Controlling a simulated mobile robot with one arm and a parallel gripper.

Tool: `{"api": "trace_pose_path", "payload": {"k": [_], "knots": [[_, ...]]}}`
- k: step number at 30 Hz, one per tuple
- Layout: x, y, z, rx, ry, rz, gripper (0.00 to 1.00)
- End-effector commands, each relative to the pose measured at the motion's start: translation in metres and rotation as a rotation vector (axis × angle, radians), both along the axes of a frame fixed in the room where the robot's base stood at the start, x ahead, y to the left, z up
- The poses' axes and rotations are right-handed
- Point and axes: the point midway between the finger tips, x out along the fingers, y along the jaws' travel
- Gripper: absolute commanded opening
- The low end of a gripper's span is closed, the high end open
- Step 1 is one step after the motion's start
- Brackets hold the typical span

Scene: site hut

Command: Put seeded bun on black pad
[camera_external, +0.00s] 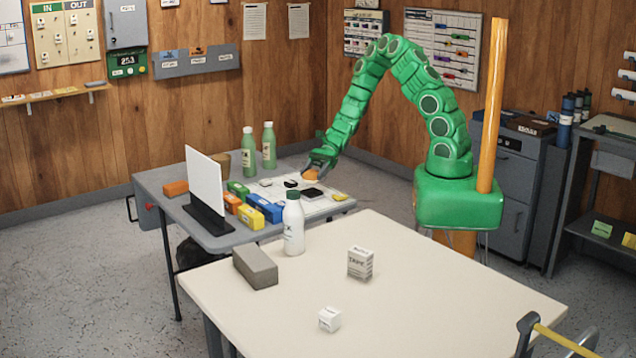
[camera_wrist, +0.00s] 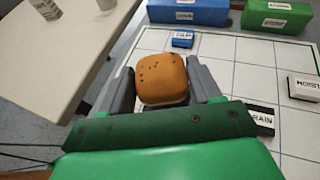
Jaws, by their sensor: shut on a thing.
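The seeded bun (camera_wrist: 162,78) is orange-brown with dark specks on top. It sits between the two grey fingers of my gripper (camera_wrist: 161,72), which is shut on it. In the external view the bun (camera_external: 311,175) is at the tip of my gripper (camera_external: 316,167), over the far part of the grey table. The black pad (camera_external: 312,193) lies on the white gridded board, just in front of and below the bun in the picture. I cannot make out the pad in the wrist view; the bun and gripper hide part of the board.
The white gridded board (camera_wrist: 225,78) carries small labelled blocks, one marked RAIN (camera_wrist: 262,119). Blue (camera_external: 264,208) and green (camera_external: 238,188) boxes line its left side. Green bottles (camera_external: 269,146) stand behind. A cream table (camera_external: 400,290) with a white bottle (camera_external: 293,225) is in front.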

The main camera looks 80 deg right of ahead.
Motion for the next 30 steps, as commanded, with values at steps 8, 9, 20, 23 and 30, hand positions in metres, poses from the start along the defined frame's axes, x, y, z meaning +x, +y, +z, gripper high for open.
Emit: {"api": "trace_pose_path", "payload": {"k": [8,9,20,23,30], "knots": [[0.000,0.000,-0.013,0.000,-0.001,0.000,0.33],[0.000,0.000,-0.016,0.000,-0.001,0.000,0.33],[0.000,0.000,-0.040,-0.001,0.000,0.000,0.33],[0.000,0.000,-0.039,-0.001,0.000,0.000,0.33],[0.000,0.000,-0.042,-0.002,-0.001,0.001,0.66]]}}
